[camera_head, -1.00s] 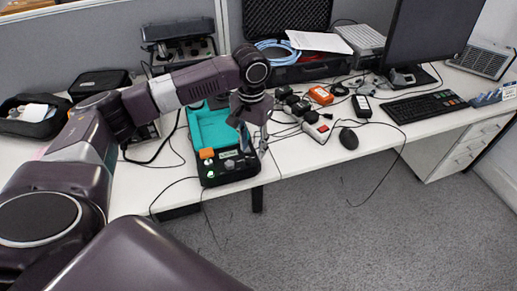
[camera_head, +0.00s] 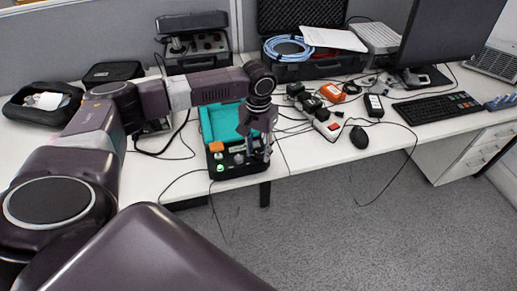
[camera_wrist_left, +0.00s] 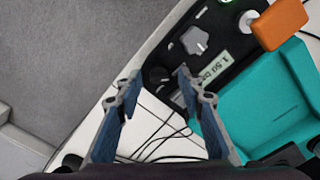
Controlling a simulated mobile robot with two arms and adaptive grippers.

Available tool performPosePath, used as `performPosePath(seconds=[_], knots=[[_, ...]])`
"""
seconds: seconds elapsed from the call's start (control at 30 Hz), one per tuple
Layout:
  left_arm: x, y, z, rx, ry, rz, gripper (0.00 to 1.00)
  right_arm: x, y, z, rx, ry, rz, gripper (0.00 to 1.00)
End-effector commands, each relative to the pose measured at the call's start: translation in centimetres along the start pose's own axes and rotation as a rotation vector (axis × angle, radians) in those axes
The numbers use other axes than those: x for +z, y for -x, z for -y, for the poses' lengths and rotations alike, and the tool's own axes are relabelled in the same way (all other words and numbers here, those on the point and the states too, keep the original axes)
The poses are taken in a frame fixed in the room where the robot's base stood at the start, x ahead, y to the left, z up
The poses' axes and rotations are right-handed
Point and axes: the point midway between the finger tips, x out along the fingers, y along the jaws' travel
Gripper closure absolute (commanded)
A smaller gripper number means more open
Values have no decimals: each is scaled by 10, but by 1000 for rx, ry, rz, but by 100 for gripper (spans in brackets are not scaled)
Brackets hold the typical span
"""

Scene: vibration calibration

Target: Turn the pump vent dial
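The pump unit is a black case (camera_head: 213,166) with a teal tray (camera_head: 222,124), at the table's front edge in the head view. Its panel carries a lit green button (camera_head: 219,167), a grey knob (camera_wrist_left: 195,40), a label reading about 1.50 bar, and a black knob (camera_wrist_left: 158,76) at the corner. I cannot read which knob is the vent dial. My left gripper (camera_head: 257,155) points down over the panel's right end. In the left wrist view, its open fingers (camera_wrist_left: 156,78) stand on either side of the black knob; contact cannot be told. My right gripper is not in view.
A black pouch (camera_head: 42,107) lies at left. Free floor lies in front.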

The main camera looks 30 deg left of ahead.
Motion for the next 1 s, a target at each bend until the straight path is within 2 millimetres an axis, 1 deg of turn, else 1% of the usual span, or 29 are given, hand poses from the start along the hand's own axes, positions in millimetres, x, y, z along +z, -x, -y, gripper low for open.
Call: performPosePath(seconds=[0.07,0.1,0.4,0.57,0.73,0.87,1.0], knots=[[0,0,0,0,0,0,65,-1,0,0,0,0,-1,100],[0,0,0,0,0,0,67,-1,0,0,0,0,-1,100],[0,0,0,0,-1,0,100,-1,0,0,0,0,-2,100],[0,1,0,0,-2,0,100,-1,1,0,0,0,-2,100],[0,2,0,1,-29,2,100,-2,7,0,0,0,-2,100],[1,4,-1,1,-83,3,100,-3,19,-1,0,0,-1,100],[1,6,-1,2,-175,4,100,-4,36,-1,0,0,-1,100]])
